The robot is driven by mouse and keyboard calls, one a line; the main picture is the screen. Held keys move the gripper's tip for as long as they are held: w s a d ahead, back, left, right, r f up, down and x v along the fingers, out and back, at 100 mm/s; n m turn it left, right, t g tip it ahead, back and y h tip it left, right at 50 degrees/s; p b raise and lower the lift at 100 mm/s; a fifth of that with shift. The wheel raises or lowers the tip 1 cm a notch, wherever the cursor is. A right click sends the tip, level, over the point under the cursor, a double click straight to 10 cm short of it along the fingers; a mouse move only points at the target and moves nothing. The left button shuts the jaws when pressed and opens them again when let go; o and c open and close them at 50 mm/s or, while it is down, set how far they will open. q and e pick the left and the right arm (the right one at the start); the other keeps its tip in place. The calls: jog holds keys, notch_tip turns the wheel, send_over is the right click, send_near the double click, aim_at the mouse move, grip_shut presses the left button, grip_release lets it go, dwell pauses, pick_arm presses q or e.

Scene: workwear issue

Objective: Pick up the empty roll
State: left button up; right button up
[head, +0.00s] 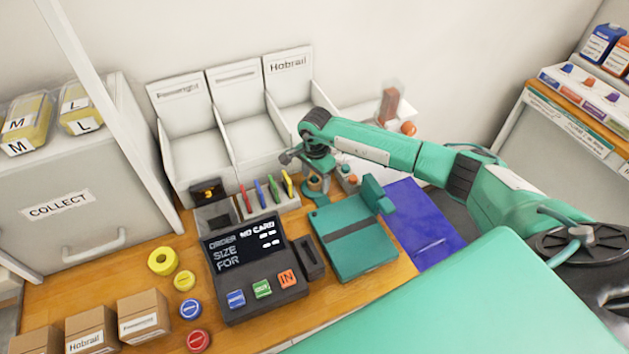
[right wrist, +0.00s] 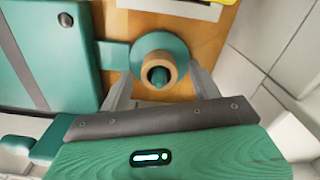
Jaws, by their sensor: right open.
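A tan cardboard-like roll (right wrist: 152,56) with no tape visible on it sits around a teal post (right wrist: 158,76) on a round teal base. In the head view the roll (head: 314,184) is small and partly covered by my right gripper (head: 312,172). In the right wrist view my right gripper (right wrist: 158,80) is open, with one finger on each side of the roll. I cannot tell whether either finger touches it. My left gripper is not in view.
A teal box (head: 354,242) with a dark band stands close beside the post. A pen holder (head: 268,203), a black order console (head: 252,262) and white bins (head: 198,157) are near. A blue mat (head: 424,222) lies to the right. A yellow roll (head: 162,261) lies at left.

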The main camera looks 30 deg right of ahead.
jog(key=c, duration=1)
jog(key=shift+c, duration=0.2)
jog(key=shift+r, duration=0.2)
